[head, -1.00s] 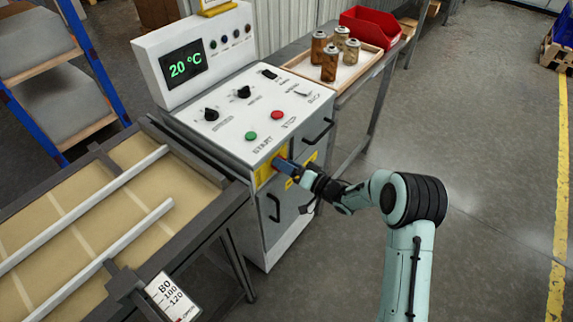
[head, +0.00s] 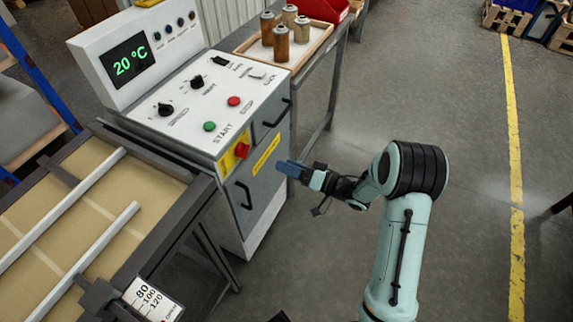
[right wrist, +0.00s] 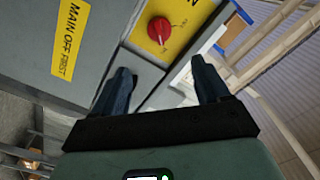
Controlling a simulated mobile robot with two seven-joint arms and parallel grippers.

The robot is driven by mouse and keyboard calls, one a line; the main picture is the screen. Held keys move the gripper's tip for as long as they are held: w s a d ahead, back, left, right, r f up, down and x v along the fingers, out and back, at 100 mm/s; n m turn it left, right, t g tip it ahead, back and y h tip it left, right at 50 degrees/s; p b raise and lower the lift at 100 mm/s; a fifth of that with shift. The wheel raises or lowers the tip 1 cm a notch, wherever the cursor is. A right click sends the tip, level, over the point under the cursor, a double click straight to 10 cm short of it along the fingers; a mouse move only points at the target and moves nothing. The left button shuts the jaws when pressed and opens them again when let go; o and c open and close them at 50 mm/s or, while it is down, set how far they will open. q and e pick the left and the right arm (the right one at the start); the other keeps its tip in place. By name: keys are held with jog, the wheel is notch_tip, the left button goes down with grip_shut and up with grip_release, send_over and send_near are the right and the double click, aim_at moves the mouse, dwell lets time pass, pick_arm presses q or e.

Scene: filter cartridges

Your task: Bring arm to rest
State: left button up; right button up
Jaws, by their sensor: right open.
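My right gripper (head: 284,167) is in front of the white control cabinet (head: 168,140), apart from it, to the right of a red rotary knob (head: 242,151) on a yellow plate. In the right wrist view my right gripper (right wrist: 160,92) has its two blue fingers spread with nothing between them. The red knob (right wrist: 160,30) lies beyond the fingertips there, beside a yellow "MAIN OFF FIRST" label (right wrist: 70,38). My left gripper is not in view.
A conveyor (head: 150,165) with two pale rails runs at the left. A tray (head: 318,45) with several brown cartridges stands on a bench behind the cabinet, near a red bin (head: 325,8). Open floor lies at the right, with a yellow line (head: 515,150).

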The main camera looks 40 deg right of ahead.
dwell(0.3)
jog(key=s+a+f+m+g+h+p, duration=0.1)
jog(key=s+a+f+g+p, duration=0.2)
jog(key=f, duration=0.4)
jog(key=a+f+g+h, duration=0.2)
jog(key=a+f, duration=0.2)
jog(key=f, duration=0.2)
jog(key=s+a+f+m+g+h+p, duration=0.1)
jog(key=s+a+f+g+p, duration=0.2)
jog(key=f, duration=0.4)
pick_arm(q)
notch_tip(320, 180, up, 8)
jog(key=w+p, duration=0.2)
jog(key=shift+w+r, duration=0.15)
pick_arm(e)
jog(key=s+a+f+n+g, duration=0.1)
jog(key=s+a+g, duration=0.3)
jog(key=s, duration=0.5)
jog(key=s+a+f+n+g, duration=0.1)
jog(key=s+a+f+g, duration=0.2)
jog(key=s+a, duration=0.6)
jog(key=s+g, duration=0.1)
jog(key=g, duration=0.1)
jog(key=shift+a+f+n+g+y, duration=0.15)
jog(key=shift+f+n+g+y, duration=0.15)
jog(key=shift+f+n+y, duration=0.1)
